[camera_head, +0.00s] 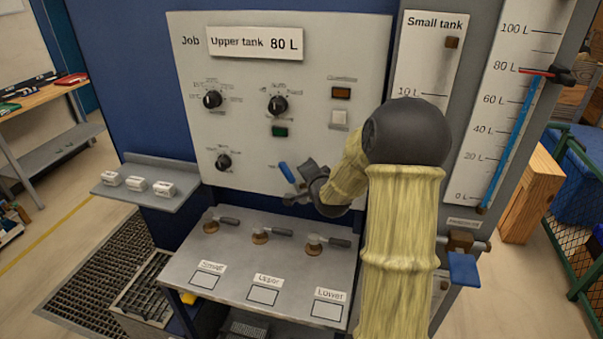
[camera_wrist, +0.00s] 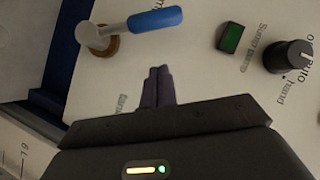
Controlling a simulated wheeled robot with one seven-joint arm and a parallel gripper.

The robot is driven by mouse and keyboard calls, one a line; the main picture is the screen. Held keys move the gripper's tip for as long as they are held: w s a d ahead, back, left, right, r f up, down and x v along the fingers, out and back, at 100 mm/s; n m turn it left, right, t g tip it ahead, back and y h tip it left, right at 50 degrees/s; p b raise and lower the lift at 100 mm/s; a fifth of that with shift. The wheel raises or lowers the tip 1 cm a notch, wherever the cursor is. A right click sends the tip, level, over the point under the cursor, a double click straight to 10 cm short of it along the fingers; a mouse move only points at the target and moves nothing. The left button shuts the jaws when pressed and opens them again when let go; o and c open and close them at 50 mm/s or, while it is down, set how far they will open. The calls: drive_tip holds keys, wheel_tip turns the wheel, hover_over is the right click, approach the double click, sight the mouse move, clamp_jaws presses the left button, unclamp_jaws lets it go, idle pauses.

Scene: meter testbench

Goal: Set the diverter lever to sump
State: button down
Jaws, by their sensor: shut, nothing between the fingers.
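A lever with a blue handle (camera_head: 287,172) is on the grey control panel, below the green button. In the wrist view the same blue handle (camera_wrist: 155,20) points right from a pale arm on a brass-coloured pivot (camera_wrist: 92,38). I take it for the diverter lever; its label (camera_wrist: 121,103) is partly hidden and unreadable. My gripper (camera_head: 291,199) is at the panel beside the lever, partly covering its lower end in the head view. In the wrist view its fingers (camera_wrist: 158,76) are shut and empty, with a visible gap to the handle.
The green button (camera_wrist: 231,38) and a black knob (camera_wrist: 289,56) are on the panel near the lever. Below is a bench (camera_head: 190,262) with several grey-handled valves. A second blue handle (camera_head: 463,268) is at the lower right. A shelf (camera_head: 147,183) juts out at left.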

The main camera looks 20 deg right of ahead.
drive_tip(key=b+v, duration=0.1)
drive_tip(key=v, duration=0.7)
drive_tip(key=shift+s+a+b, duration=0.15)
drive_tip(key=shift+a+b, duration=0.15)
drive_tip(key=shift+b, duration=0.05)
drive_tip(key=shift+f, duration=0.1)
drive_tip(key=s+a+f+n+g+y, duration=0.1)
drive_tip(key=s+a+f+n+g, duration=0.4)
drive_tip(key=s, duration=0.5)
drive_tip(key=s+a+f+n+g+y, duration=0.1)
drive_tip(key=s+a+f+n+g, duration=0.4)
drive_tip(key=s+a+n, duration=0.4)
drive_tip(key=shift+s+a+f+g, duration=0.25)
drive_tip(key=shift+s+f+g, duration=0.15)
drive_tip(key=shift+s+g, duration=0.45)
drive_tip(key=shift+w, duration=0.15)
